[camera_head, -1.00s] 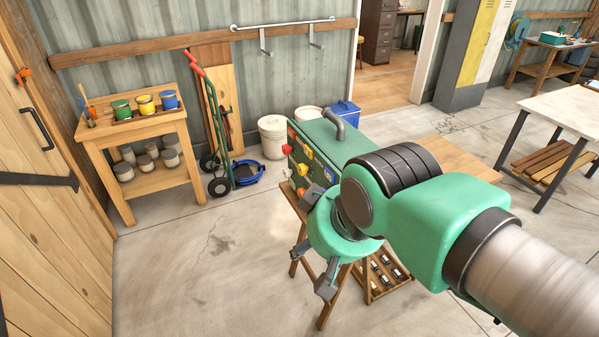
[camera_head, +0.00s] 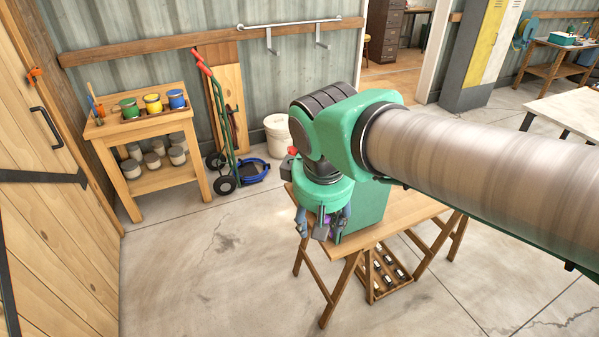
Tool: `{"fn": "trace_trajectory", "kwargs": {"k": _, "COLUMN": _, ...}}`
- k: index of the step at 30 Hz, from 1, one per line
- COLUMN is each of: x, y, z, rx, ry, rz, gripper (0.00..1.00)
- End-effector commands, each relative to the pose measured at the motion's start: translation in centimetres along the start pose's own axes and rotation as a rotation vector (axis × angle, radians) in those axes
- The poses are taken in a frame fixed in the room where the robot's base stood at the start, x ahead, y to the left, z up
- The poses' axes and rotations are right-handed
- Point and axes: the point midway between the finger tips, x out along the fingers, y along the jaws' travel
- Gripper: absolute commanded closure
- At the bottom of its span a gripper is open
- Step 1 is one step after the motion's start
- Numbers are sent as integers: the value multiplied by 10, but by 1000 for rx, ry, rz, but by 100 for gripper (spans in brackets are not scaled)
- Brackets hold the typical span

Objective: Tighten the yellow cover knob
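The green machine box (camera_head: 368,208) stands on a wooden trestle table. My arm covers its top and much of its front. The yellow cover knob is hidden behind my gripper and wrist. My gripper (camera_head: 322,226) points down close in front of the box's front face. Its fingers hang on both sides of a small purple patch (camera_head: 329,220). Whether they touch anything, or how far they are closed, cannot be made out. A bit of a red knob (camera_head: 293,151) shows just left of my wrist.
The trestle table (camera_head: 415,206) has bare wood right of the box, with a slatted crate (camera_head: 385,275) underneath. A shelf with paint cans (camera_head: 152,103), a hand truck (camera_head: 217,125) and a white bucket (camera_head: 279,135) stand behind left. The floor in front is clear.

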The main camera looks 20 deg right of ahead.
Motion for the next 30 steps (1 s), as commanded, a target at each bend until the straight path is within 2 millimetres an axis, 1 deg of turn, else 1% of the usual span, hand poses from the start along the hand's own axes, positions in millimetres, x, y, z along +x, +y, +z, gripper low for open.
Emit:
{"fn": "trace_trajectory", "kwargs": {"k": 1, "x": 0, "y": 4, "z": -8, "rx": -28, "ry": -28, "rz": 10, "gripper": 48}}
{"fn": "trace_trajectory", "kwargs": {"k": 14, "x": 18, "y": 40, "z": -66, "rx": -253, "ry": -243, "rz": 105, "gripper": 48}}
{"fn": "trace_trajectory", "kwargs": {"k": 23, "x": 37, "y": 61, "z": -108, "rx": -411, "ry": -392, "rz": 169, "gripper": 48}}
{"fn": "trace_trajectory", "kwargs": {"k": 30, "x": 58, "y": 74, "z": -143, "rx": -538, "ry": -512, "rz": 218, "gripper": 48}}
